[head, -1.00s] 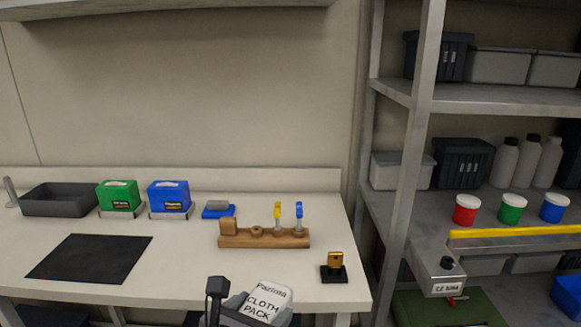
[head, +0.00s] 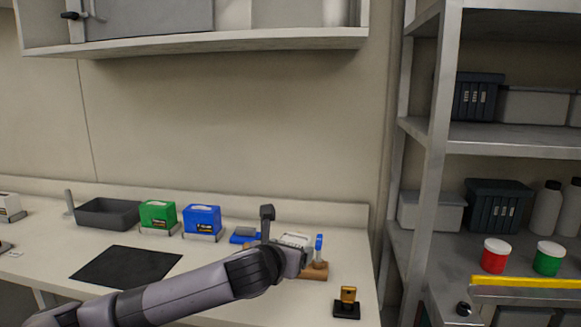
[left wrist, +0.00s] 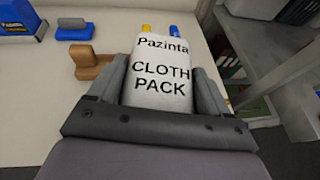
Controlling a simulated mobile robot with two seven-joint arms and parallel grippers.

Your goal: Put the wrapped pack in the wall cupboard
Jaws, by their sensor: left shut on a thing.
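The wrapped pack (left wrist: 163,75) is white and labelled "Pazinta CLOTH PACK" in the left wrist view. My left gripper (left wrist: 165,95) is shut on it, one finger at each side. In the head view my left gripper (head: 288,255) is above the right part of the bench, in front of the wooden rack; only a little of the pack (head: 294,240) shows behind it. The wall cupboard (head: 190,35) hangs at the top, cut off by the picture edge. It has a grey door with a dark handle at its left part. My right gripper is not in view.
On the bench (head: 50,240) stand a grey tray (head: 108,213), a green box (head: 158,214), a blue box (head: 202,220) and a black mat (head: 125,266). The wooden rack (head: 316,271) is partly hidden. A metal shelf unit (head: 440,140) stands at the right. The wall below the cupboard is clear.

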